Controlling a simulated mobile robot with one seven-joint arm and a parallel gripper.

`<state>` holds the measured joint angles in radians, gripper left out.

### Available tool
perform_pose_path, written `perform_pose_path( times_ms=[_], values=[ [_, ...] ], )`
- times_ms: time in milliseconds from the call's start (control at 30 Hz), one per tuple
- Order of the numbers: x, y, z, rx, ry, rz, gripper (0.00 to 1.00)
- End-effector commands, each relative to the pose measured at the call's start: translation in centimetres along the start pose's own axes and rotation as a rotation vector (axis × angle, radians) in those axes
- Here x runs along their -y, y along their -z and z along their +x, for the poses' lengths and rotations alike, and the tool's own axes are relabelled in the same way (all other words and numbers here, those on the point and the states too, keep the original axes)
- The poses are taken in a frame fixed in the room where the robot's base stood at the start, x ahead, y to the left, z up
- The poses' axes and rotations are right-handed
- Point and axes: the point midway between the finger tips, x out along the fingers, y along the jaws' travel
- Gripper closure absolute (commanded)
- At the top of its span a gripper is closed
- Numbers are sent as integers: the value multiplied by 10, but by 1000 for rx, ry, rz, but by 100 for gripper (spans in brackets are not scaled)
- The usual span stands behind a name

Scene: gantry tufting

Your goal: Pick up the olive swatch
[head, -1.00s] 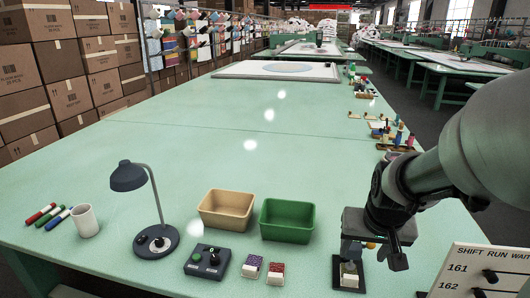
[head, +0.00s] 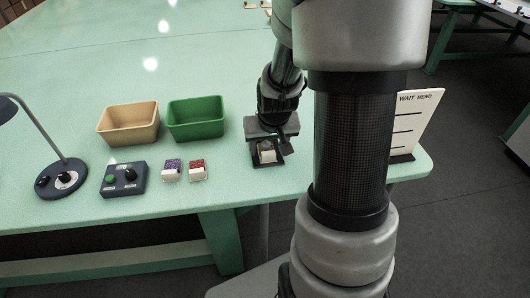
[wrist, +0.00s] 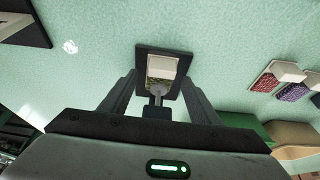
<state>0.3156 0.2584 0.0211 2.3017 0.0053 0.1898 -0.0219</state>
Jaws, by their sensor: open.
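The olive swatch (wrist: 161,87) lies on a small dark square tray (wrist: 143,52), its white end facing away from my gripper and its speckled olive part nearer. In the head view the swatch (head: 267,154) shows small and pale on the tray (head: 257,163) near the table's front right edge. My gripper (wrist: 158,88) is open, with one finger on each side of the tray in the wrist view. A grey rounded piece on a stem covers the near part of the swatch. In the head view my gripper (head: 268,144) is just above and behind the tray; contact cannot be told.
Purple (head: 171,171) and red (head: 197,171) swatches lie left of the tray. A tan bin (head: 128,137), green bin (head: 196,133), control box (head: 124,179) and lamp (head: 62,178) stand further left. A sign board (head: 408,122) stands at the right. The table behind is mostly clear.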

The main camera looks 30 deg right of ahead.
Motion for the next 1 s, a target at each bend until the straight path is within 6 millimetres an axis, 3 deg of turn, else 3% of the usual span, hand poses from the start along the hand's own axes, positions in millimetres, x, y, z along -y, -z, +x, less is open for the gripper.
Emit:
perform_pose_path(
  times_ms=[300, 567, 1000],
  values=[
    [0, 0, 7, -1, 0, 0, 44],
    [0, 0, 7, -1, 0, 0, 84],
    [0, 3, 6, -1, 0, 0, 88]
  ],
)
